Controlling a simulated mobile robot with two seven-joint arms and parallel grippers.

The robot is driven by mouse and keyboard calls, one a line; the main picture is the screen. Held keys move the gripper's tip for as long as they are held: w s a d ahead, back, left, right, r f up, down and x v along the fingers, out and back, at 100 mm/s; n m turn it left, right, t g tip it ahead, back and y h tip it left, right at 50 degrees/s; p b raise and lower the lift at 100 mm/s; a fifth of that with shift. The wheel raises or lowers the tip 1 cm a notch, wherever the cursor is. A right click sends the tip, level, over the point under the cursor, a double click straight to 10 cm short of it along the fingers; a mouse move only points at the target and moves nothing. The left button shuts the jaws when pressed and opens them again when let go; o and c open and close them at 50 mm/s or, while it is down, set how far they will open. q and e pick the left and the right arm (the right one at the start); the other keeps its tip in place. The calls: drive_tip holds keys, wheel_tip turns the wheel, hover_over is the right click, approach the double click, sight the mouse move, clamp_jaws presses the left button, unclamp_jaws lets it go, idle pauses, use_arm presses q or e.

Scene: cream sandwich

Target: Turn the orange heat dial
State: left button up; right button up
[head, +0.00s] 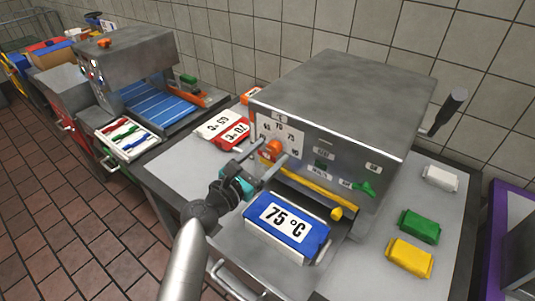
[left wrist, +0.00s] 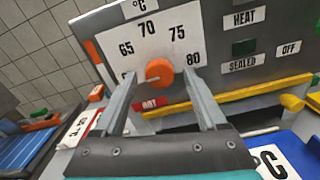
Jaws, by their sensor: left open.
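The orange heat dial (head: 275,147) is on the left of the grey machine's front panel. In the left wrist view the dial (left wrist: 159,72) sits on a white scale plate (left wrist: 150,45) marked 65, 70, 75 and 80. A pale pointer line on the dial points left. My left gripper (head: 271,152) is open in front of the panel. In the left wrist view its two fingers (left wrist: 161,78) stand one on each side of the dial, with gaps visible. I cannot tell whether the tips reach its depth. My right gripper is not in view.
A blue block labelled 75 °C (head: 287,222) lies below the dial. Red-edged temperature blocks (head: 225,128) lie left of the machine. A yellow bar (head: 300,188) and green switch (head: 364,188) are on its front. White (head: 440,178), green (head: 418,227) and yellow (head: 409,257) packets lie right.

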use_arm(q)
drive_tip(key=shift+c, duration=0.3)
clamp_jaws()
idle(0.3)
